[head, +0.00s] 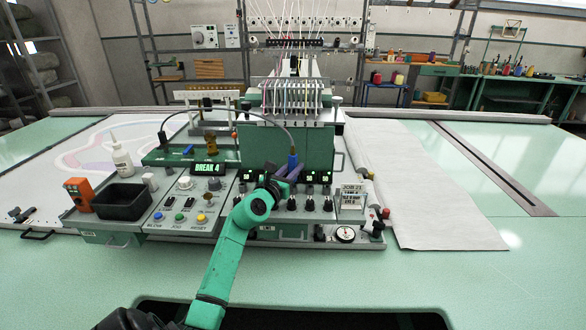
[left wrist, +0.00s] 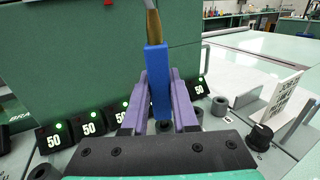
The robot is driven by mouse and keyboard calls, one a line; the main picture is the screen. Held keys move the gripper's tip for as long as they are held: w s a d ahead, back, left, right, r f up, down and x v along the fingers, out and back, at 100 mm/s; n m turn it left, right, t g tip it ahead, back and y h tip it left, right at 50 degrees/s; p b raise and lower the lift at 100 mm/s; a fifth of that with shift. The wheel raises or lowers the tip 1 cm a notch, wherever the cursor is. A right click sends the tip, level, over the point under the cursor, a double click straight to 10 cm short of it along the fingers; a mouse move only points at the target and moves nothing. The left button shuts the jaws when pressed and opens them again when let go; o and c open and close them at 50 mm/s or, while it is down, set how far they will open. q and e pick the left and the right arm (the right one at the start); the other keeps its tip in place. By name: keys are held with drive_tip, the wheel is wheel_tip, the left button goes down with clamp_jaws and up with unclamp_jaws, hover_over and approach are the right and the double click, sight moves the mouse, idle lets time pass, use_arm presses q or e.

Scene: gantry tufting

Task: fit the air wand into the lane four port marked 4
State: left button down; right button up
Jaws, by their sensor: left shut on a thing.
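My left gripper (head: 284,172) has purple fingers shut on the blue air wand (head: 293,160), in front of the green machine head. In the left wrist view the wand (left wrist: 157,80) stands nearly upright between the fingers (left wrist: 158,108), with its brass-coloured end and hose at the top. Its lower tip sits low between the fingers, close to the panel; I cannot tell whether it is in a port. Dark round fittings (left wrist: 218,109) show to the right of the fingers. The figure 4 on a port is not readable. My right gripper is not in view.
The control panel carries "50" displays (left wrist: 88,122) with green lights and black knobs (left wrist: 260,137). A "BREAK 4" display (head: 208,168), a black bin (head: 122,201) and a white bottle (head: 122,160) stand left. A job card (head: 352,195) stands right. The hose (head: 240,111) arcs over the panel.

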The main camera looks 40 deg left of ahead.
use_arm(q)
drive_tip(key=shift+f+b, duration=0.7)
drive_tip(key=shift+f, duration=0.2)
drive_tip(key=c, duration=0.6)
unclamp_jaws()
drive_tip(key=shift+r, duration=0.1)
drive_tip(key=b+v, duration=0.1)
drive_tip(key=v, duration=1.3)
drive_tip(key=shift+s+b, duration=0.25)
drive_tip(key=shift+b, duration=0.15)
drive_tip(key=shift+d, duration=0.1)
